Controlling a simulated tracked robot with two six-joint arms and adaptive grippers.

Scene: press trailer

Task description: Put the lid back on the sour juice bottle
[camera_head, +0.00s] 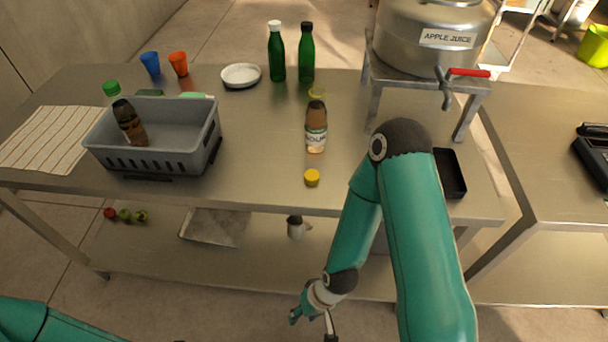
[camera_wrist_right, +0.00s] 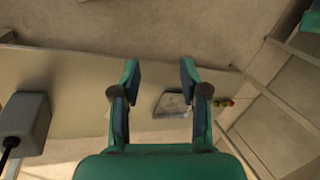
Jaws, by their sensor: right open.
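The sour juice bottle (camera_head: 316,128) stands upright on the steel table (camera_head: 250,178), its label partly readable. A yellow lid (camera_head: 312,177) lies on the table just in front of it, near the front edge. My right gripper (camera_head: 318,318) hangs low in front of the table, below the tabletop and apart from bottle and lid. In the right wrist view its two fingers (camera_wrist_right: 160,85) are spread with nothing between them. My left gripper is out of view; only part of the left arm shows at bottom left.
A grey crate (camera_head: 208,150) holding a dark-topped bottle (camera_head: 129,122) stands at left. Green bottles (camera_head: 277,55) and a white plate (camera_head: 241,75) are at the back. The apple juice pot (camera_head: 425,35) stands on a raised stand. A black tray (camera_head: 450,174) lies right of my arm.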

